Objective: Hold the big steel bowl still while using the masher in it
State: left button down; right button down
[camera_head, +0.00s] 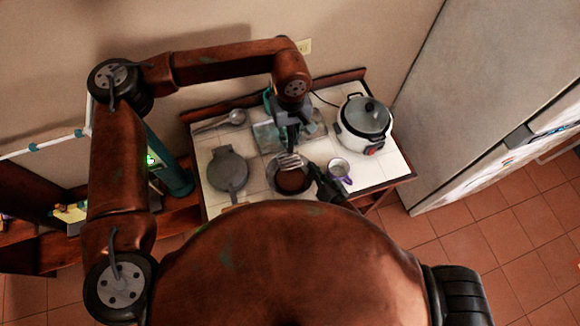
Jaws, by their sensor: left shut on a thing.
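The big steel bowl (292,186) sits on the white tiled counter near its front edge, its inside looking dark brown. The masher (289,161) has a looped metal head over the bowl's far rim; I cannot tell whether it touches the bowl. My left gripper (287,143) points down and is shut on the masher, hiding its handle. My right gripper (318,172) is at the bowl's right rim. Its fingers are dark and small, so I cannot tell whether they grip the rim. My own body hides most of the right arm.
A white rice cooker (364,122) with a grey lid stands at the back right. A purple-handled cup (339,171) is close right of the bowl. A fridge (480,90) stands right.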

jog(key=c, duration=2.1)
grip_release()
jog(key=v, duration=1.2)
